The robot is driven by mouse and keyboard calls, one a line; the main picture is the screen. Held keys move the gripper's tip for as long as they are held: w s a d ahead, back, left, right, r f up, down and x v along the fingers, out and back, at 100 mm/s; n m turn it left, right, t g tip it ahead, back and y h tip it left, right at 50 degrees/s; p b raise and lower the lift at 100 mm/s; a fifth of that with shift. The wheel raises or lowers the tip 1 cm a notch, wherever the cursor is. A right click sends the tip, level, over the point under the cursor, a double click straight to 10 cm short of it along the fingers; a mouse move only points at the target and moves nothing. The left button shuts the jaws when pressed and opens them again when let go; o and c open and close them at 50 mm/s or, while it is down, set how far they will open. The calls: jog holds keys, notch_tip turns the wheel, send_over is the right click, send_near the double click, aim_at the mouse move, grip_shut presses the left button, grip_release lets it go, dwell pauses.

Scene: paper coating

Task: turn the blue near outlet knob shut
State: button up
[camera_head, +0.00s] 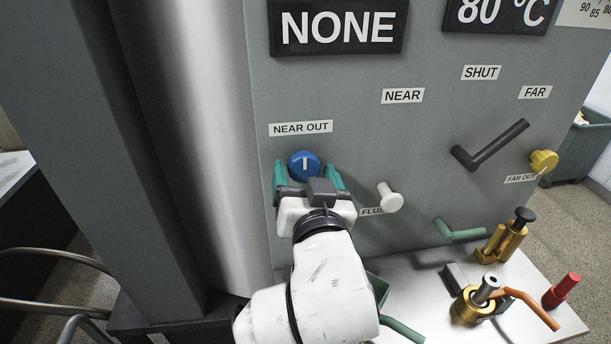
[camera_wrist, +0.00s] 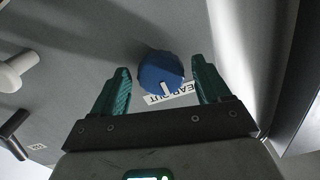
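The blue near outlet knob (camera_head: 304,165) sits on the grey panel under the NEAR OUT label (camera_head: 301,128). Its white mark stands about upright in the head view. My gripper (camera_head: 307,172) is in front of the panel with its teal fingers apart, one on each side of the knob. In the wrist view, the blue knob (camera_wrist: 161,71) lies between the open fingers of my gripper (camera_wrist: 161,88), with a gap on both sides. No contact shows. The label is partly hidden behind the knob in the wrist view.
A white FLUSH knob (camera_head: 390,197) sticks out just right of my gripper. A black lever (camera_head: 489,146), a yellow knob (camera_head: 543,161) and a green handle (camera_head: 459,232) are further right. Brass fittings (camera_head: 503,241) and a red-capped piece (camera_head: 561,290) stand on the ledge below.

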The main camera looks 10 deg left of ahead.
jog(key=shift+o, duration=0.2)
jog(key=b+v, duration=0.1)
jog(key=v, duration=0.9)
jog(key=shift+s+b, duration=0.3)
jog(key=shift+s, duration=0.1)
jog(key=shift+s+d, duration=0.1)
